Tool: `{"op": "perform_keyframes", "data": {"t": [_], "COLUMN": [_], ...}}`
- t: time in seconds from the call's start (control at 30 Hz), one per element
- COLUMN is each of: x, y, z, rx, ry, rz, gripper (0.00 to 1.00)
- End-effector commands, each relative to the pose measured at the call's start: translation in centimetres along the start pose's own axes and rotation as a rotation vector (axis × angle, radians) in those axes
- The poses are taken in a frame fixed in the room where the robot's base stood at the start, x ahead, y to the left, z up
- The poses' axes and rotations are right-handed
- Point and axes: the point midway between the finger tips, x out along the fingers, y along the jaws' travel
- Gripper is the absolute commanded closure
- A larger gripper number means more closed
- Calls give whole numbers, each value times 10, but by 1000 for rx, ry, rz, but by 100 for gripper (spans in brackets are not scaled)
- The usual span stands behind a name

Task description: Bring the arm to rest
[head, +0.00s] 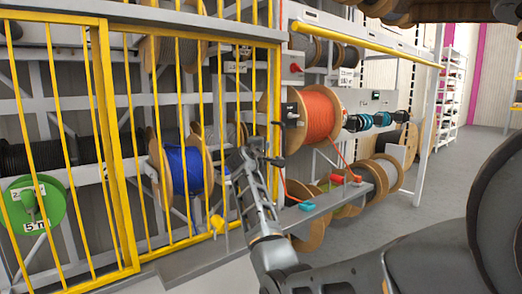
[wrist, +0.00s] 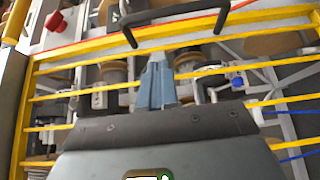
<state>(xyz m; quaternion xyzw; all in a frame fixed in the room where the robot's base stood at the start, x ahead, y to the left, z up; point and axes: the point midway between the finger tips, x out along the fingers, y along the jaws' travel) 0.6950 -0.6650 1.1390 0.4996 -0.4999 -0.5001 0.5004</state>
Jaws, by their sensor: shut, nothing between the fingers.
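My gripper (head: 262,155) is at the end of my grey arm, near the middle of the head view. It is raised in front of the shelving, right of the blue cable reel (head: 183,168) and left of the orange reel (head: 315,115). In the wrist view my gripper (wrist: 157,68) shows its blue-grey fingers together, with nothing held. They point towards the yellow bars. I cannot tell the exact gap between my gripper and the bars. My arm crosses the lower right of the head view.
A yellow barred gate (head: 105,140) covers the racks on the left, with a green reel (head: 35,203) behind it. A grey bench (head: 325,207) holds a blue and a red item close to my forearm. Wooden reels stand behind it. The grey floor (head: 455,165) is clear at right.

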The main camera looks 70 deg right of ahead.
Motion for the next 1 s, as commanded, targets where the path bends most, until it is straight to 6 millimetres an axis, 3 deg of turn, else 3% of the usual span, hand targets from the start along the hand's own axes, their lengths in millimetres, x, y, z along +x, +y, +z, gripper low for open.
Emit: {"op": "perform_keyframes", "data": {"t": [0.2,0.57,0.67,0.77,1.0], "x": [-23,-29,-42,-70,-172], "y": [0,-4,-23,-60,-162], "z": [-1,-3,-11,-26,-52], "rx": [0,0,11,33,135], "ry": [1,8,47,126,373], "rz": [0,-2,-12,-32,-116], "gripper": [100,100,100,100,100]}}
